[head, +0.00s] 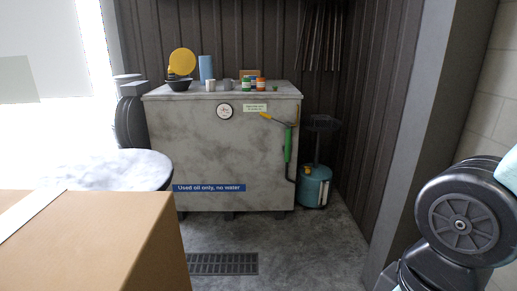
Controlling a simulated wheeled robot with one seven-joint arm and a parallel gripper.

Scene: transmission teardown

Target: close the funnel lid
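The funnel (180,86) is a dark, shallow bowl on the left part of the top of a grey metal tank (240,150). Its lid (182,61) is a round yellow disc that stands raised above the bowl, with its face toward me, so the funnel is open. A small orange-yellow piece shows at the lid's lower left; its exact form is too small to tell. My gripper is not in view.
A blue cylinder (206,67), small cans (248,83) and a cup stand right of the funnel. A green-handled pump (288,145) hangs at the tank's right front. A cardboard box (90,245) and round table (115,168) fill the left foreground. Floor before the tank is clear, with a grate (222,264).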

